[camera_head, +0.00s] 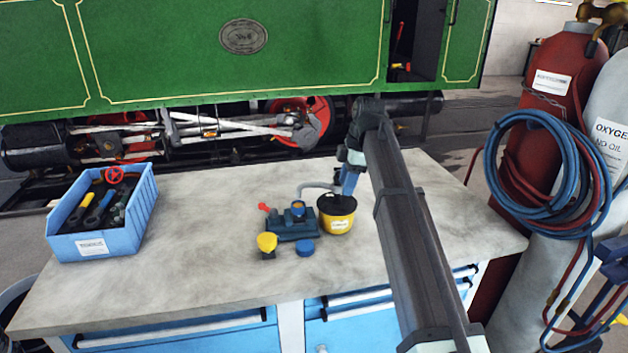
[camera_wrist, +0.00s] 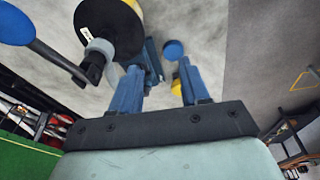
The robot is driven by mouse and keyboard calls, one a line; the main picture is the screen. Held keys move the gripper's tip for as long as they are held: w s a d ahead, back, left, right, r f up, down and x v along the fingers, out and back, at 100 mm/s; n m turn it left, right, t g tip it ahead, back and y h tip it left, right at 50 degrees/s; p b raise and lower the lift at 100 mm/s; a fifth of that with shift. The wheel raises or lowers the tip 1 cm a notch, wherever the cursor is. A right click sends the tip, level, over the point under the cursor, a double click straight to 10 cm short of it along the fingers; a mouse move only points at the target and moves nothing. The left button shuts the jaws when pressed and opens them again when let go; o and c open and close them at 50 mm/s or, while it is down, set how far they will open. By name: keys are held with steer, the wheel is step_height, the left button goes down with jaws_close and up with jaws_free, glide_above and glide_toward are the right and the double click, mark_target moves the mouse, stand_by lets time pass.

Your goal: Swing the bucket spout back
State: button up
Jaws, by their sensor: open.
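A yellow bucket (camera_head: 337,222) with a dark top stands on the bench, right of a dark blue device (camera_head: 291,229). A grey curved spout (camera_head: 318,186) runs between the device's far side and the bucket's far side. My gripper (camera_head: 348,181) is above and just behind the bucket, open, with its arm reaching over from the right. In the wrist view the open fingers (camera_wrist: 160,68) hold nothing. The bucket (camera_wrist: 112,22) lies beyond the left finger, beside a grey curved piece (camera_wrist: 98,48) and a dark joint. The left finger partly hides the device.
A yellow cup (camera_head: 267,243) and a blue cap (camera_head: 305,249) sit in front of the device. A blue tool crate (camera_head: 140,215) stands at the left. Gas cylinders (camera_head: 553,70) with coiled hoses stand right of the bench. The bench between crate and device is clear.

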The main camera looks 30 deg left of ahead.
mark_target(314, 183)
steer(key=a+r+t, duration=0.2)
steer(key=a+r, duration=0.7)
steer(key=a, duration=0.2)
steer(key=shift+h, duration=0.3)
steer(key=f, duration=0.4)
steer(key=w+f, duration=0.1)
steer(key=f, duration=0.4)
steer(key=w+a+f, duration=0.1)
steer(key=f, duration=0.3)
steer(key=shift+w+a+f, duration=0.1)
steer(key=shift+w+f, duration=0.05)
steer(key=shift+f, duration=0.15)
jaws_close()
steer(key=shift+n, duration=0.3)
